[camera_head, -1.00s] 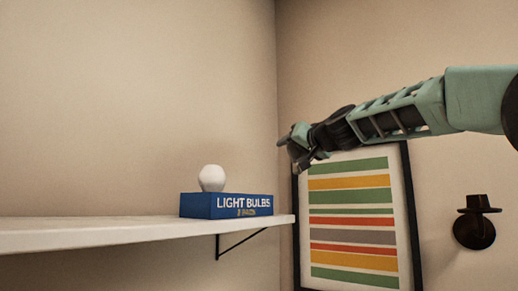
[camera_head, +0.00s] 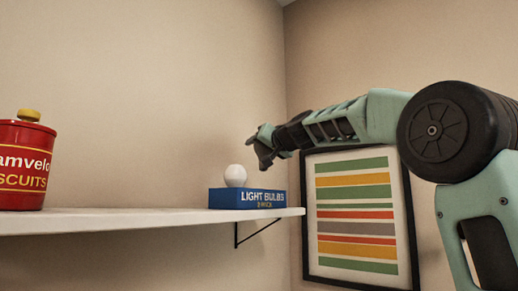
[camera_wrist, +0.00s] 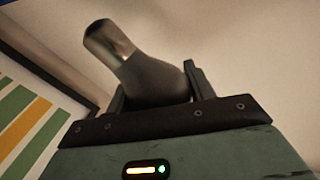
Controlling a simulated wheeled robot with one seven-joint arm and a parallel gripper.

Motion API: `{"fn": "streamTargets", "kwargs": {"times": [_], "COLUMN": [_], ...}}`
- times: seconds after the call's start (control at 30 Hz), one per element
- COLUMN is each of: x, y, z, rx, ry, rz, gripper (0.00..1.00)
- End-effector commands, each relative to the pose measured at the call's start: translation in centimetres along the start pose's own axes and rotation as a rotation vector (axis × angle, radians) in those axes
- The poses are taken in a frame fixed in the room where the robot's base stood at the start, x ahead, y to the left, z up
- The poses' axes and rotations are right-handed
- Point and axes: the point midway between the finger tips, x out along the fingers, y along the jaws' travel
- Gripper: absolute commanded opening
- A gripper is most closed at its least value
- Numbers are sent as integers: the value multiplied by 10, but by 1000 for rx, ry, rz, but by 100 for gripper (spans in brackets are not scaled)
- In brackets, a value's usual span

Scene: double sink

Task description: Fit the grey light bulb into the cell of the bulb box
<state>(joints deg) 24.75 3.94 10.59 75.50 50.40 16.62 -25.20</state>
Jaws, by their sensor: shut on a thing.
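The bulb box (camera_head: 262,199) is blue, lettered "LIGHT BULBS", and sits near the right end of a white shelf in the head view. A white bulb (camera_head: 235,175) stands up out of its left part. The box's open cell is not visible from this low angle. My gripper (camera_head: 258,146) is above the box's right half, clear of it. In the wrist view my gripper (camera_wrist: 155,88) is shut on the grey light bulb (camera_wrist: 145,70), which is tilted, its metal cap toward the upper left. The bulb cannot be made out in the head view.
A red biscuit tin (camera_head: 25,160) with a yellow knob stands at the left on the shelf (camera_head: 140,221). The shelf between tin and box is clear. A framed striped picture (camera_head: 356,215) hangs on the right wall, behind and below my arm.

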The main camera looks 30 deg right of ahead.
Motion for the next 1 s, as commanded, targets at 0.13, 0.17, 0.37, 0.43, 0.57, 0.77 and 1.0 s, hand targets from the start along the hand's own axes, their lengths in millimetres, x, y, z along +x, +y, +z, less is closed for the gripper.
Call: {"fn": "streamTargets", "kwargs": {"times": [0.13,0.17,0.37,0.43,0.57,0.77,1.0], "x": [0,0,0,0,0,0,0], "y": [1,2,8,11,16,22,24], "z": [3,4,18,24,34,48,53], "rx": [1,1,1,1,1,1,1], "ry": [0,0,0,1,1,1,0], "rz": [0,0,0,0,0,-1,-1], "gripper": [40,40,40,40,40,40,40]}}
